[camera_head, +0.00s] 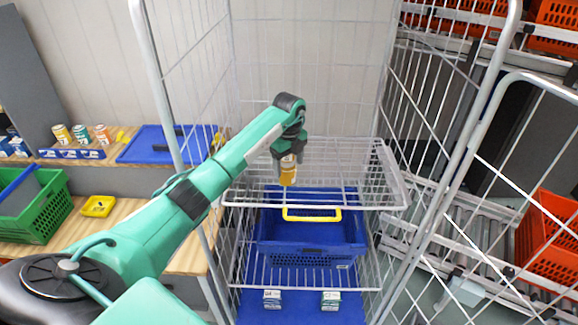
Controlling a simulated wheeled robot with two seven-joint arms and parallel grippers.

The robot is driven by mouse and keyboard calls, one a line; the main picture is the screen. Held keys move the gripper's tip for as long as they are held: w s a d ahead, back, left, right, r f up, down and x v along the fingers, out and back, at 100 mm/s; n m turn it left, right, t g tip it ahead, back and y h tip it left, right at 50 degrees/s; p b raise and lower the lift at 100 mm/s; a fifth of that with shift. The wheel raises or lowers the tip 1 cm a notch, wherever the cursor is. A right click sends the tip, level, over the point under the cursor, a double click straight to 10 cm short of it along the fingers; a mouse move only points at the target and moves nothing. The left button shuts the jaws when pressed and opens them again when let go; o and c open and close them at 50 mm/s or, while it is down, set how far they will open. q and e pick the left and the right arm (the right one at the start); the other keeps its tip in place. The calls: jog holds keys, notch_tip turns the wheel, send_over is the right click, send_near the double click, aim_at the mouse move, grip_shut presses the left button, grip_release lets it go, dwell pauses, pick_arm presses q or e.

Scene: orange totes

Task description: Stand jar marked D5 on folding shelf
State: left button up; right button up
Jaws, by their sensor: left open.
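A jar with a yellow-orange lower part (288,176) is upright at the wire folding shelf (345,160) inside the roll cage. Its marking is too small to read. My left gripper (287,160) is open, pointing down over the jar, with its fingers around the jar's upper part. The jar appears to be near the shelf's front middle; whether its base touches the wires is hard to tell. My right gripper is not in view.
A blue crate with a yellow handle (310,242) sits below the shelf, with two small boxes (272,299) lower down. Cage side walls stand close on both sides. Several jars (82,134) stand on the left bench. Orange totes (550,240) are at right.

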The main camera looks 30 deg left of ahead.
pick_arm(q)
jog(key=r+b, duration=0.3)
jog(key=r, duration=0.3)
jog(key=shift+d+b, duration=0.2)
jog(key=shift+b, duration=0.2)
notch_tip(320, 180, up, 4)
jog(key=shift+a+f, duration=0.1)
jog(key=shift+r, duration=0.75)
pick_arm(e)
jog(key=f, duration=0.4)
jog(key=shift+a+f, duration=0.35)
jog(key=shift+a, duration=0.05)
